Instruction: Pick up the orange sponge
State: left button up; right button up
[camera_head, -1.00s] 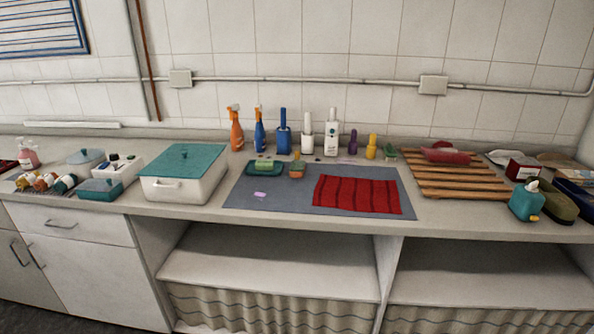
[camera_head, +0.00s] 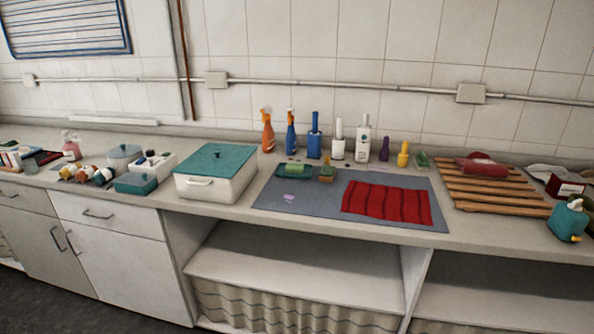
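A small sponge (camera_head: 326,173), orange-brown with a green part, sits on the grey mat (camera_head: 300,208) near its back edge. It is small in the head view, so its exact layers are hard to tell. Just left of it is a teal tray (camera_head: 282,174) holding a light green block. Neither of my grippers shows in the view.
A red striped cloth (camera_head: 386,203) covers the mat's right part. A white box with teal lid (camera_head: 215,171) stands left of the mat. Spray bottles (camera_head: 267,132) and other bottles line the back. A slatted wooden rack (camera_head: 490,194) is at right. Open shelves lie below.

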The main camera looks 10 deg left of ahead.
aim_at(327, 173)
jog(key=j+z, duration=0.1)
jog(key=z, duration=0.35)
jog(key=j+z, duration=0.15)
jog(key=z, duration=0.3)
jog(key=j+z, duration=0.3)
jog(key=j, duration=0.15)
jog(key=j+z, duration=0.3)
jog(key=j, duration=0.15)
jog(key=k+j, duration=0.1)
jog(key=j, duration=0.3)
jog(key=k+j+z, duration=0.1)
jog(key=j, duration=0.25)
jog(key=k+j, duration=0.15)
jog(key=j, duration=0.25)
jog(key=z, duration=0.05)
